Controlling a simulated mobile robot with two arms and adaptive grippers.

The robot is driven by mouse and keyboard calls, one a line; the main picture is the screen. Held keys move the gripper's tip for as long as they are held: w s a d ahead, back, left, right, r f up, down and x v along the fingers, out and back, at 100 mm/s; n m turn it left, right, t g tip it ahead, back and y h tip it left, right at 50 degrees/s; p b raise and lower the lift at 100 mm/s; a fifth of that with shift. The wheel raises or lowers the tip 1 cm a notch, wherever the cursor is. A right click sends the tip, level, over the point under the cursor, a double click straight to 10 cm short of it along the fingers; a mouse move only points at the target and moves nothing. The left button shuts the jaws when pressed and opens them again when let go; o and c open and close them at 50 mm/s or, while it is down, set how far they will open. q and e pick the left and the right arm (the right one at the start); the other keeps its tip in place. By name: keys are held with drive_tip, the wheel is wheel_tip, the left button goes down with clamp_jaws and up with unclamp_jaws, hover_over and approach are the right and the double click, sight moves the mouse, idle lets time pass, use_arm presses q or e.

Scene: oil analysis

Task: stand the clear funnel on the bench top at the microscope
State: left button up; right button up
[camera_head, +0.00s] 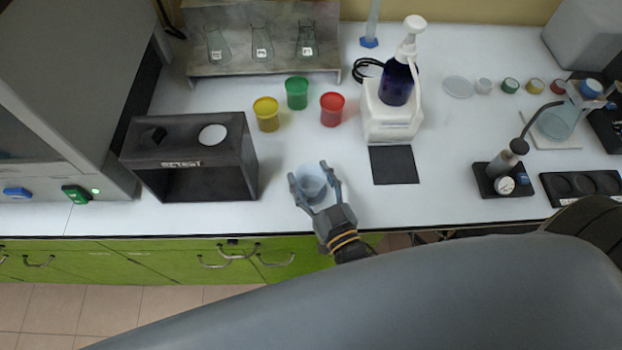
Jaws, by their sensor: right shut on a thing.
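My right gripper (315,180) is over the front part of the white bench top (280,215), between the black box and the black square pad. Its two fingers are shut on a round, translucent, pale-blue piece, which I take to be the clear funnel (311,184). Its round rim faces up; its lower part is hidden, and I cannot tell whether it touches the bench. I cannot make out a microscope for sure. My left gripper is not in view.
A black box (165,195) stands left. Yellow (266,114), green (297,93) and red (332,109) cups stand behind the gripper. A blue pump bottle (397,82) sits in a white holder, behind the black pad (394,165). Bench right of the pad is clear up to a gauge stand (504,184).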

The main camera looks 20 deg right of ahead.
drive_tip(key=o, duration=1.1)
drive_tip(key=shift+f, duration=0.1)
drive_tip(key=shift+o, duration=0.2)
